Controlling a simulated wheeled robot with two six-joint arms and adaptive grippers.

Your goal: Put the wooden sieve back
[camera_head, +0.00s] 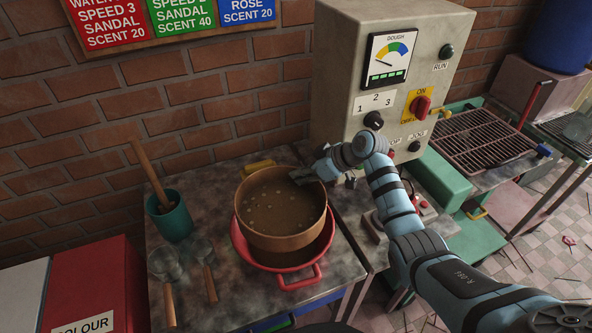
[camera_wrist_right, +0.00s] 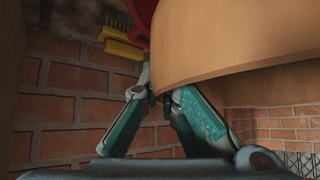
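The wooden sieve (camera_head: 283,243) is a round, tan, deep ring with small pale bits on its brown floor. In the head view it sits over the red basin (camera_head: 298,283), overlapping it; I cannot tell whether they touch. My right gripper (camera_head: 303,176) is at the sieve's far right rim, one finger reaching inside. In the right wrist view the sieve wall (camera_wrist_right: 230,35) fills the upper right, and the teal fingertips (camera_wrist_right: 157,92) meet at its edge, seemingly shut on it. My left gripper is not in view.
The grey control box (camera_head: 340,60) stands right. The table's left back corner is bare.

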